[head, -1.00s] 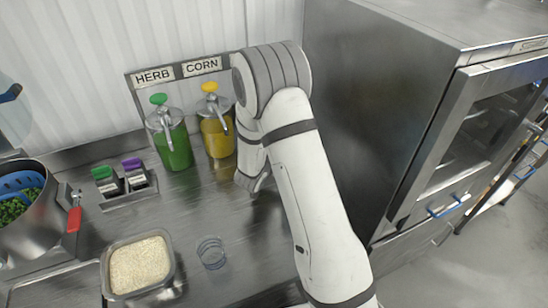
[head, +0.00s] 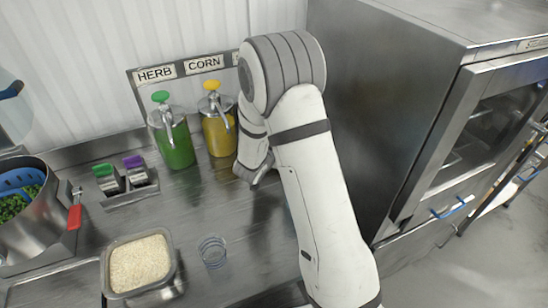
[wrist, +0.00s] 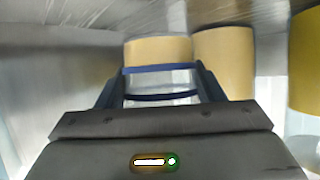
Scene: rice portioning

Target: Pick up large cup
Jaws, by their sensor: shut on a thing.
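In the wrist view, my gripper (wrist: 158,84) is shut on a clear cup with two blue bands (wrist: 160,80), one finger on each side of it. This appears to be the large cup. In the head view, my gripper (head: 258,172) is partly visible below the forearm, to the right of the yellow-topped bottle. Its fingers and the held cup are hidden there. Another clear cup with dark rings (head: 213,252) stands on the counter, to the right of the rice container.
A green HERB bottle (head: 175,145) and a yellow CORN bottle (head: 218,135) stand by the wall. A steel oven (head: 390,110) stands right. Yellow cylinders (wrist: 225,60) appear beyond the cup.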

